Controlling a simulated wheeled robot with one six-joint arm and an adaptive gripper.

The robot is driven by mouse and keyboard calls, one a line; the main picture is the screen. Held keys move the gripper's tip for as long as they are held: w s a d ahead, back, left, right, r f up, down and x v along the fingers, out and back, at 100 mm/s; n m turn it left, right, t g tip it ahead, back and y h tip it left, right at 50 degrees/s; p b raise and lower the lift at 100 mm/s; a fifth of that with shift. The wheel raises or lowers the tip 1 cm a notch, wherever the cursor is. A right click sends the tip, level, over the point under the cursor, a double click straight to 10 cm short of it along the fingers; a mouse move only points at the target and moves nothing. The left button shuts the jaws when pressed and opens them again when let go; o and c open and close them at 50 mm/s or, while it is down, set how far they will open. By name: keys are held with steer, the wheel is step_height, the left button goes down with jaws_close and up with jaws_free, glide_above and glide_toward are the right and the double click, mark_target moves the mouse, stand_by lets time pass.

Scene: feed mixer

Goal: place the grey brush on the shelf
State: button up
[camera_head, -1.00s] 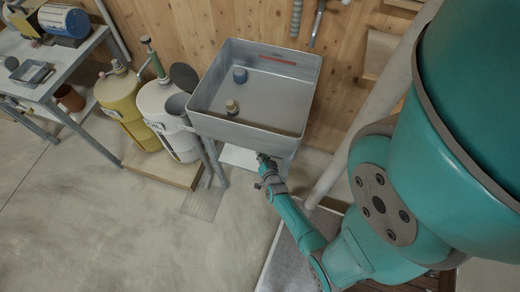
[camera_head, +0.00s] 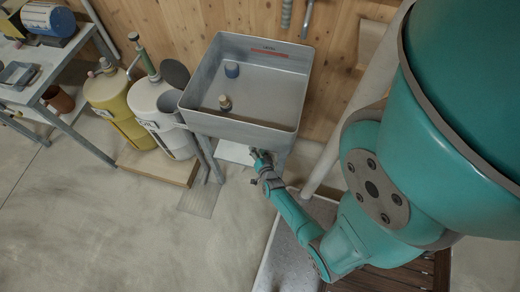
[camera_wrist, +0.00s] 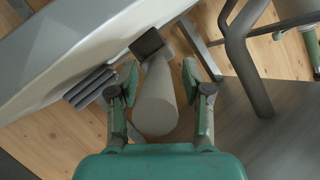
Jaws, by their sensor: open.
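My gripper (camera_wrist: 158,82) is open, with its two green fingers apart. In the wrist view a pale grey, rounded, tapering thing (camera_wrist: 156,105) lies between or beyond the fingers. I cannot tell whether it is the grey brush or whether the fingers touch it. A dark block (camera_wrist: 148,43) is at its far end, and a dark ridged piece (camera_wrist: 90,86) lies left of it, beside a pale panel (camera_wrist: 75,50). In the head view my gripper (camera_head: 258,157) is low by the front right of the grey sink (camera_head: 235,130). No brush can be made out there. A white surface (camera_head: 236,153), possibly the shelf, shows under the sink.
A yellow container (camera_head: 112,100) and a white one (camera_head: 158,115) stand on a wooden platform (camera_head: 160,167) at left. A workbench (camera_head: 35,65) is farther left. The front floor is clear.

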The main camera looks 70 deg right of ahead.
steer(key=v, duration=1.2)
steer(key=s+a+r+n+t+y, duration=0.2)
steer(key=a+r+n+y, duration=0.15)
steer(key=a+r, duration=0.4)
steer(key=s+a+r+n+t+y, duration=0.2)
steer(key=a+r+n+t, duration=0.1)
steer(key=a+r+n, duration=0.4)
steer(key=s+a+r+n+y, duration=0.1)
steer(key=a+r+n+y, duration=0.1)
steer(key=r, duration=0.5)
steer(key=s+a+r+n+y, duration=0.2)
steer(key=a+r, duration=0.1)
steer(key=r, duration=0.5)
steer(key=s+a+r+n+t+y, duration=0.1)
steer(key=a+r+n+y, duration=0.1)
steer(key=r, duration=0.6)
steer(key=shift+s+a+r+n, duration=0.3)
steer(key=shift+a+n, duration=0.15)
steer(key=shift+n, duration=0.1)
steer(key=shift+c, duration=0.7)
steer(key=shift+d, duration=0.1)
